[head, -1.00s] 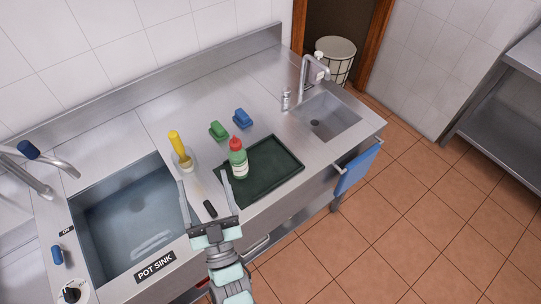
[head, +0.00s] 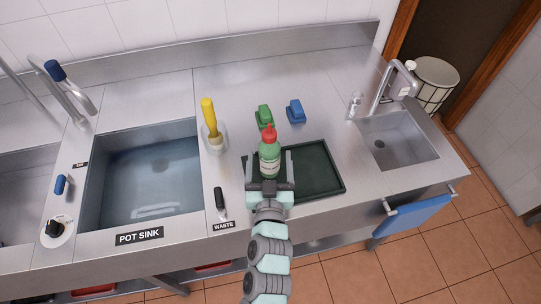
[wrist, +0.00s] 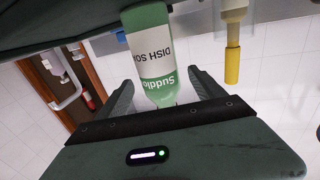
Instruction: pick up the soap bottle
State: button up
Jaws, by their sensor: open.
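The soap bottle (head: 269,157) is green with a red cap and a white label. It stands upright at the left part of the dark tray (head: 318,172). In the wrist view the bottle (wrist: 150,60) appears upside down, its label reading dish soap. My gripper (head: 269,172) is open at the front side of the bottle. Its two fingers appear on either side of the bottle in both views. I cannot tell whether they touch it.
A yellow-handled brush in a holder (head: 213,130) stands left of the bottle. Sinks are on both sides; the counter behind is mostly clear.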

jog(key=shift+w+b, duration=0.3)
jog(key=shift+w, duration=2.7)
jog(key=shift+s, duration=0.1)
grip_shut()
